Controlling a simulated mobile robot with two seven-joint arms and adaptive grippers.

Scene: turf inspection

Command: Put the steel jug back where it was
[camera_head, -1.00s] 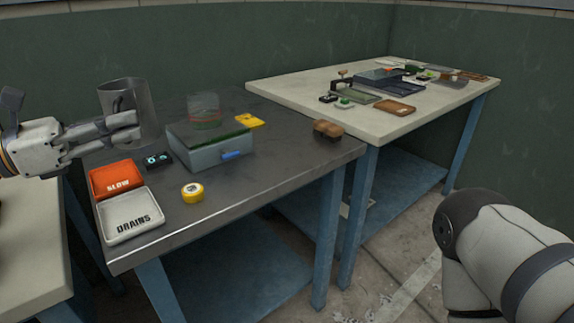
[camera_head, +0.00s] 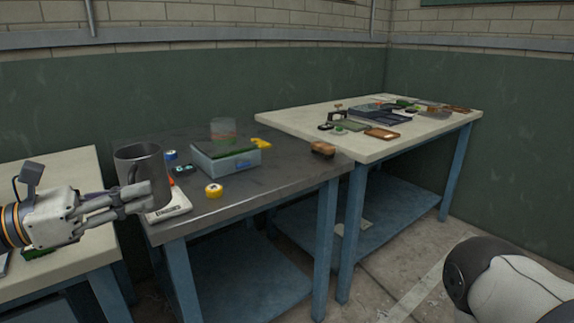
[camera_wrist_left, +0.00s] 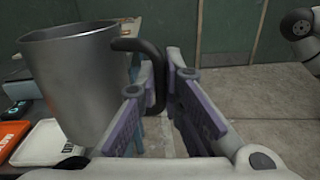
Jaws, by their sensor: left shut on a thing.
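The steel jug (camera_head: 141,168) is a grey metal cup with a dark handle, held upright above the left front corner of the dark table. My left gripper (camera_head: 136,193) is shut on it. In the left wrist view, the jug (camera_wrist_left: 72,85) fills the left side and its black handle lies between the fingers of the gripper (camera_wrist_left: 158,100). The jug hides part of the trays behind it in the head view. My right gripper is not in view; only part of my right arm shows at the lower right.
On the dark table (camera_head: 250,198) are a white tray (camera_head: 176,207), a yellow tape roll (camera_head: 213,190), a grey box (camera_head: 226,160) with a clear cylinder on it and a brown brush (camera_head: 323,150). A pale table (camera_head: 385,150) with several items stands behind right. Another pale table (camera_head: 60,172) stands left.

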